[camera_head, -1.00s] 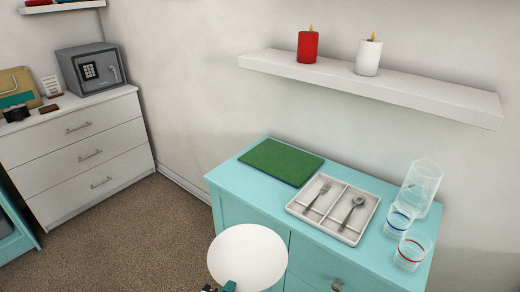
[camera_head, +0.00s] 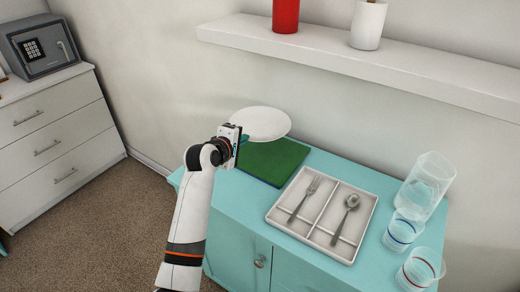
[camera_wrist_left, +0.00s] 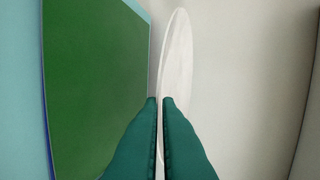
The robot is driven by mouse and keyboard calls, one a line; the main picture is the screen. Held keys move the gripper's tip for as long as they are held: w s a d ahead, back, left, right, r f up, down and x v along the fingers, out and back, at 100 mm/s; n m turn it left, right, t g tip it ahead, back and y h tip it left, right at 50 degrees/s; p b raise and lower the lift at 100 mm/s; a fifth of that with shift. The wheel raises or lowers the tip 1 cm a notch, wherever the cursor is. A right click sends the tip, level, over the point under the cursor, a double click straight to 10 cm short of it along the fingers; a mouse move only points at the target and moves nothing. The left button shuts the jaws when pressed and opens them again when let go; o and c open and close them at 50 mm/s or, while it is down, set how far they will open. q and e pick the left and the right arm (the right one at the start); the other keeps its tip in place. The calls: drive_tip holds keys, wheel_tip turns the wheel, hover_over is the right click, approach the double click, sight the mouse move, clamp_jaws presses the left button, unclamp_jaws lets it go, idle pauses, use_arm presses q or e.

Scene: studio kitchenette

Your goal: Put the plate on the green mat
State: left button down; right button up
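The white plate (camera_head: 261,123) is held up by its near edge, above the back part of the green mat (camera_head: 272,164) and apart from it. My left gripper (camera_head: 243,138) is shut on the plate's rim. In the left wrist view the teal fingers (camera_wrist_left: 160,100) pinch the plate (camera_wrist_left: 176,70), which shows nearly edge-on, with the green mat (camera_wrist_left: 95,90) to its left. The mat lies flat at the left end of the turquoise cabinet (camera_head: 232,225). The plate hides the mat's back corner. My right gripper is not in view.
A white cutlery tray (camera_head: 318,222) with a fork and a spoon lies right of the mat. A clear pitcher (camera_head: 425,185) and two glasses stand at the right end.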

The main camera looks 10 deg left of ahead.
sight(244, 173)
use_arm(q)
wheel_tip(244, 173, down, 9)
drive_tip(key=shift+f+b, duration=0.15)
drive_tip(key=shift+b, duration=0.2)
drive_tip(key=shift+s, duration=0.1)
drive_tip(key=c, duration=2)
unclamp_jaws()
drive_tip(key=shift+f, duration=0.2)
drive_tip(key=shift+o, duration=0.3)
drive_tip(key=shift+r, duration=0.15)
drive_tip(key=shift+s+a+r, duration=0.1)
drive_tip(key=shift+s, duration=0.15)
drive_tip(key=p+v, duration=0.1)
drive_tip(key=v, duration=1)
drive_tip(key=shift+s+a+r, duration=0.1)
drive_tip(key=shift+s+r, duration=0.05)
drive_tip(key=shift+s, duration=0.1)
